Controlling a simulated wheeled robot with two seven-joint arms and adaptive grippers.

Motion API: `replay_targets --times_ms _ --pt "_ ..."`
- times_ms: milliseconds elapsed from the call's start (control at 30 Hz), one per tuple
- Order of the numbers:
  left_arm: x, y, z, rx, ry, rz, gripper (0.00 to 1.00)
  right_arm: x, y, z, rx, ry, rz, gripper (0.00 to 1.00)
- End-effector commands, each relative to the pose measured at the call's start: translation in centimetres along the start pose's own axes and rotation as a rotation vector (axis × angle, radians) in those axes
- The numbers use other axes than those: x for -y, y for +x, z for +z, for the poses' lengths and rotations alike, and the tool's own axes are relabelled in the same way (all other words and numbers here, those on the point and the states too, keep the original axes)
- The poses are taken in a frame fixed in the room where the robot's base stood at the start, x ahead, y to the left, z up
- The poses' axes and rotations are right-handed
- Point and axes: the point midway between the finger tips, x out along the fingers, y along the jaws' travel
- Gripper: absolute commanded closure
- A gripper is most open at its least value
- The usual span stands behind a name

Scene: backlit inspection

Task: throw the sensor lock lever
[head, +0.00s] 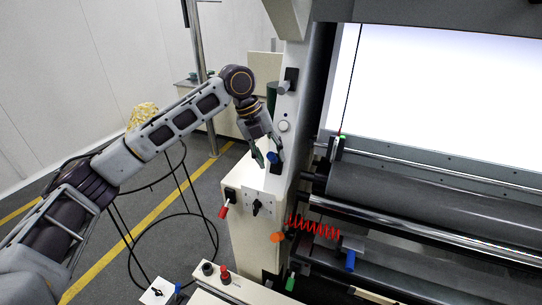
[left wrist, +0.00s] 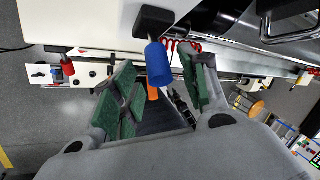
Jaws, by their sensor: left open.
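A lever with a blue grip (head: 272,157) sits on a dark mount on the cream machine post, above the white control panel. No label is readable, so I cannot confirm it is the sensor lock lever. My left gripper (head: 267,153) is beside this blue grip, fingers pointing down. In the left wrist view the blue grip (left wrist: 158,63) appears in the gap between the green-padded fingers of my left gripper (left wrist: 165,75), which are apart and not closed on it. Whether a finger touches it I cannot tell. My right gripper is not in view.
A red-handled lever (head: 223,210) and a black knob (head: 257,207) are on the panel below. An orange knob (head: 277,237), a red coiled cord (head: 314,228) and another blue handle (head: 350,260) lie lower right. Dark rollers (head: 430,195) fill the right. Floor at left is partly open.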

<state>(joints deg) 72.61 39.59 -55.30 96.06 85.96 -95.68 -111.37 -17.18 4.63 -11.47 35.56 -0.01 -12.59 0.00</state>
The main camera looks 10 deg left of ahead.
Motion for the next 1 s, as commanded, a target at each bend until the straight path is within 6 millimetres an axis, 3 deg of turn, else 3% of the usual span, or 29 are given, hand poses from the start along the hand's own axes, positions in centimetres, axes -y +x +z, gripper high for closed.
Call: replay_targets --times_ms 200,500,867,1000 --pt "0.02 1.14 -0.03 0.000 0.001 -0.001 0.56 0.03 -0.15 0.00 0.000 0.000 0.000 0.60" --pt "0.02 1.28 -0.03 0.000 0.001 0.000 0.56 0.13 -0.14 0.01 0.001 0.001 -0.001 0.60" --pt "0.01 1.25 -0.02 0.000 0.001 0.000 1.00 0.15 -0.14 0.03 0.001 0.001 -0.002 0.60" --pt "0.01 1.25 -0.02 0.000 0.000 0.000 1.00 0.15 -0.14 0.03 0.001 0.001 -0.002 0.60"
